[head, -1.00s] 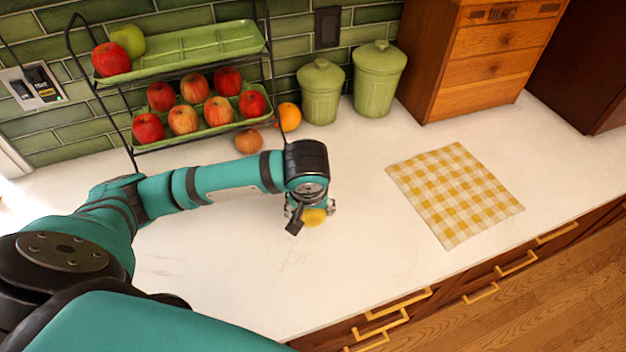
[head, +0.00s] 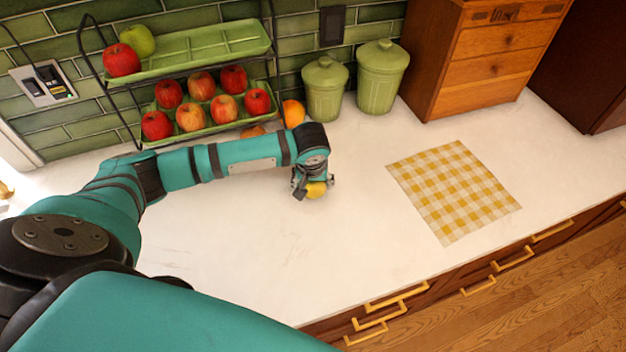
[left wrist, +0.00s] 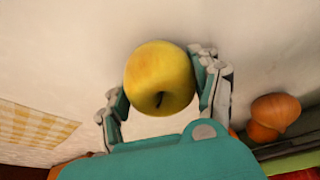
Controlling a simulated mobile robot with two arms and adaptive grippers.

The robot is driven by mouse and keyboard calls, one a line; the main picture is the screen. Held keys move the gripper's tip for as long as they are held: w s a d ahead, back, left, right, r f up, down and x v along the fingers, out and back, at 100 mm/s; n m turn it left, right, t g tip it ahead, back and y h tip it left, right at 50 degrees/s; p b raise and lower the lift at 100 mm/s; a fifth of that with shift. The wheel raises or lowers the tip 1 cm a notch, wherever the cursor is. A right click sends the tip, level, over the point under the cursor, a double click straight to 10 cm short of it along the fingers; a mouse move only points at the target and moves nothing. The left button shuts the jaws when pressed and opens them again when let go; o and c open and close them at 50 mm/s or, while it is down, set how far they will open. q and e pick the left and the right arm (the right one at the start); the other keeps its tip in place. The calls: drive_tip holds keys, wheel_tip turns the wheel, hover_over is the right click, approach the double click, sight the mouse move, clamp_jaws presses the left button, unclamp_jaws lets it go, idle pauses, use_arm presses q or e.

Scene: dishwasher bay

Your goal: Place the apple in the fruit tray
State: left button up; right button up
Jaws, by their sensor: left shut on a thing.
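A yellow apple (left wrist: 160,78) is between the fingers of my left gripper (left wrist: 165,90) in the left wrist view. In the head view the same apple (head: 316,190) shows partly, below my left gripper (head: 313,186), over the white counter. The gripper is shut on it. The fruit tray is a two-tier rack at the back left. Its upper green tray (head: 205,52) holds a red apple (head: 121,60) and a green apple (head: 137,40) at the left end, with empty compartments to the right. Its lower green tray (head: 215,128) holds several red apples. My right gripper is not in view.
An orange (head: 293,112) and a brownish round item (head: 252,132) lie by the rack's lower right. Two green canisters (head: 325,90) and a wooden drawer cabinet (head: 490,60) stand at the back. A yellow checked cloth (head: 455,192) lies right. The counter's front middle is clear.

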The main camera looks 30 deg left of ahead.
use_arm(q)
drive_tip(key=shift+f, duration=0.1)
drive_tip(key=o, duration=1.2)
drive_tip(key=shift+o, duration=0.3)
